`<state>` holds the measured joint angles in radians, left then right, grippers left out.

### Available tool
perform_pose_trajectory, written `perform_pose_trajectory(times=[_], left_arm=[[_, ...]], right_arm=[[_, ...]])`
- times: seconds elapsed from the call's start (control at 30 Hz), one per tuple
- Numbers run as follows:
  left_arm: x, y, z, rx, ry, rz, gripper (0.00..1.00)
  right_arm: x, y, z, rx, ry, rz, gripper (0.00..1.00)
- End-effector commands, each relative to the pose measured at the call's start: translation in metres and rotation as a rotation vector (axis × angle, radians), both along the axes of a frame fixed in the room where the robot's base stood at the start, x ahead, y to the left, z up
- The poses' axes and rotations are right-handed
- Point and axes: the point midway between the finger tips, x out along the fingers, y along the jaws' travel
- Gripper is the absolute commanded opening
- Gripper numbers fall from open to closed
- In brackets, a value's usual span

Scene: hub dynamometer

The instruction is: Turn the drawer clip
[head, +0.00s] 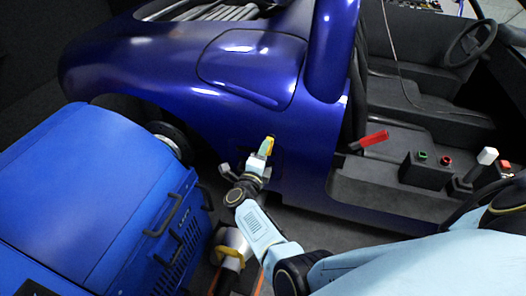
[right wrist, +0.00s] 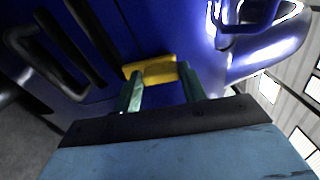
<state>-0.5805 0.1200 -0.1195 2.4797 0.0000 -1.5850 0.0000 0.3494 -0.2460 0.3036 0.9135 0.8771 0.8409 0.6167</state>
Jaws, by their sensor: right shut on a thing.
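The drawer clip shows as a small yellow bar (right wrist: 150,71) in the right wrist view, across the tips of my right gripper (right wrist: 160,80). The two green fingers are shut on it from either side, in front of a dark blue surface. In the head view my right gripper (head: 263,153) is near the dark blue car's lower side, with a bit of yellow at its tip. The clip's details are too small to tell there. My left gripper is not in view.
The blue cabinet (head: 75,190) with black handles (head: 163,217) stands at left, near the car's wheel (head: 170,140). The dark blue car (head: 165,65) fills the back. A red-handled lever (head: 374,139) and a small button box (head: 427,172) sit at right.

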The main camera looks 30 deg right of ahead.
Motion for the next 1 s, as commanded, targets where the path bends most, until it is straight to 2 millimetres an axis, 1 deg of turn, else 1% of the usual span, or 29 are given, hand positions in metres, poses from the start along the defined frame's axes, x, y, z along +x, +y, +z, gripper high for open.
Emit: perform_pose_trajectory(times=[0.1,0.33,0.83,0.87,1.0], left_arm=[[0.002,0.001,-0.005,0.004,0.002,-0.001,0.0],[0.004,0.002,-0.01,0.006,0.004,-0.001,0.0],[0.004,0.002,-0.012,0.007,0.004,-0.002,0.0],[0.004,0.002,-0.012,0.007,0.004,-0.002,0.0],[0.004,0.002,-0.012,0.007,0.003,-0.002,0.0]], right_arm=[[-0.001,0.0,-0.002,-0.034,0.047,-0.001,0.19],[-0.002,0.0,-0.002,-0.078,0.098,0.0,0.19],[-0.002,0.0,-0.003,-0.09,0.111,0.0,0.19],[-0.002,0.0,-0.003,-0.09,0.111,0.0,0.44],[-0.002,0.0,-0.002,-0.09,0.11,-0.001,0.63]])
